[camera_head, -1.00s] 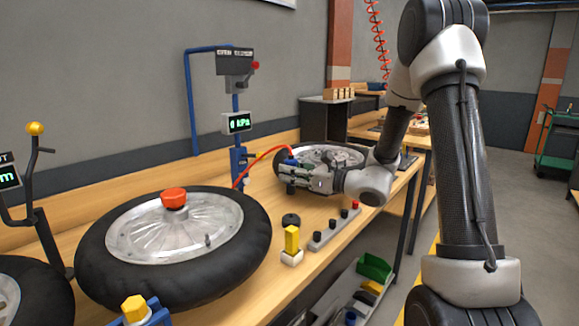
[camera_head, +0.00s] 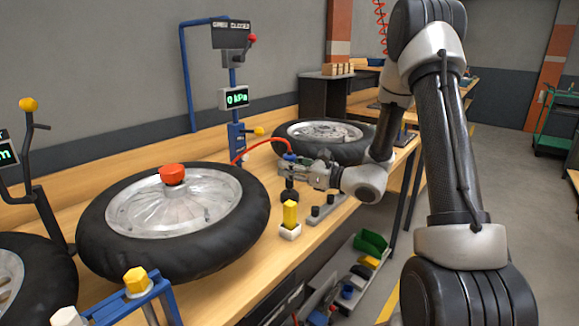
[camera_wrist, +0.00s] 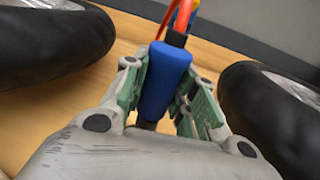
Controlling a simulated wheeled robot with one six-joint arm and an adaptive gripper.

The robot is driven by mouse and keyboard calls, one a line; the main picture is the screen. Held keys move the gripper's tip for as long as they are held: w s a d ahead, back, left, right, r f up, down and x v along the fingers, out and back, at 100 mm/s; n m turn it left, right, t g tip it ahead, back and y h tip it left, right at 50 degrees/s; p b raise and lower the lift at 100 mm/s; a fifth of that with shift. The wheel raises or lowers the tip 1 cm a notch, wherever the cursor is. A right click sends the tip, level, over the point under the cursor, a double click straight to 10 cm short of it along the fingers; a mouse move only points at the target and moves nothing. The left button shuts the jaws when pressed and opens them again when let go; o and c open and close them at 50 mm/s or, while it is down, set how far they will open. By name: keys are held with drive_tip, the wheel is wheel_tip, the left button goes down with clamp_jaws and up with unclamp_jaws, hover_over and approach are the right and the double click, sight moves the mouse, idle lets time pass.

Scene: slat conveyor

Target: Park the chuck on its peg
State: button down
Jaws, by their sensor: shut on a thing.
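My gripper (camera_head: 294,170) is shut on the chuck, a blue handle with a red hose at its top. In the wrist view the blue chuck (camera_wrist: 165,82) stands between the green finger pads (camera_wrist: 160,88), with a dark lower end partly hidden by my gripper. In the head view only the chuck's blue top (camera_head: 289,157) shows clearly.
A large wheel with a red cap (camera_head: 172,174) lies at left; another wheel (camera_head: 345,148) lies behind my gripper. The gauge (camera_head: 234,98) reads 0 kPa.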

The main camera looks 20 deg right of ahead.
drive_tip(key=shift+f, duration=0.85)
idle(0.6)
drive_tip(key=c, duration=1.1)
unclamp_jaws()
drive_tip(key=shift+r, duration=5.55)
